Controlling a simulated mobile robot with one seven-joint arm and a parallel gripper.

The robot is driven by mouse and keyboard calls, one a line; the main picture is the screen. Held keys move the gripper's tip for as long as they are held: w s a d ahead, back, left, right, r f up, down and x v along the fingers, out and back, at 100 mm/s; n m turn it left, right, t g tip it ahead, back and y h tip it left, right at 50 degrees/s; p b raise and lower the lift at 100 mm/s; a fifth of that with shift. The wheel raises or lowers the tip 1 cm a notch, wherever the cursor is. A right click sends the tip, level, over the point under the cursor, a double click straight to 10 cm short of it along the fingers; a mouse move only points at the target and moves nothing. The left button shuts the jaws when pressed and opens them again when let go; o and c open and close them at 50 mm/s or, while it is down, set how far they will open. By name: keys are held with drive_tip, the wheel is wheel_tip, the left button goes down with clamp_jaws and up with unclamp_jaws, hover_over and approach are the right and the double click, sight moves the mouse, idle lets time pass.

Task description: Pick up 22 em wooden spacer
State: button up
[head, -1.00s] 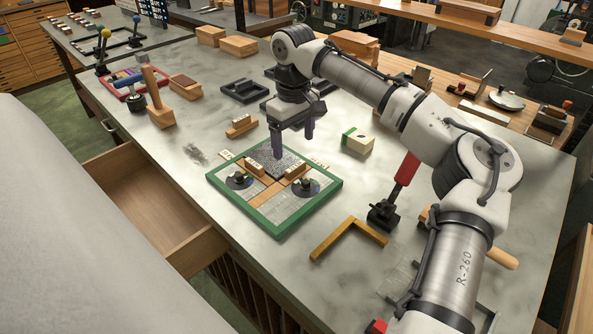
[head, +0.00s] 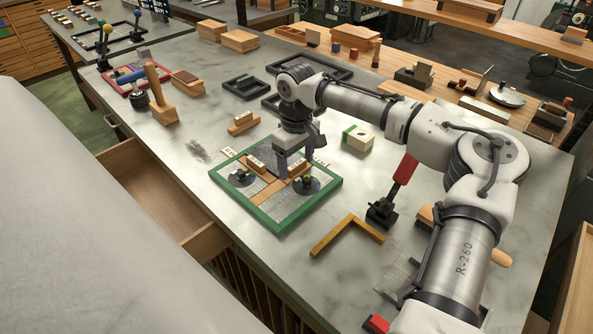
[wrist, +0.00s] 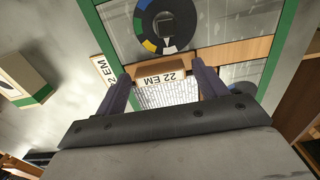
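The wooden spacer (wrist: 174,67) has a white face reading 22 EM and lies in the green-framed tray (wrist: 283,45). In the head view this spacer (head: 299,171) is partly behind my fingers. My gripper (wrist: 161,72) is open, with one dark finger beyond each end of the spacer. Small gaps seem to show between the fingers and the spacer's ends. In the head view my gripper (head: 294,167) is low over the right part of the tray. Whether the fingertips touch the tray cannot be told.
A second spacer (head: 255,163) lies to the left in the tray. Dark discs with knobs (head: 306,184) and (head: 241,177) sit close by. A white box with a green band (head: 357,139) stands right of the tray. A wooden square (head: 347,234) lies in front.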

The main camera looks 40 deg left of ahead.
drive_tip(key=c, duration=0.8)
drive_tip(key=shift+r, duration=0.1)
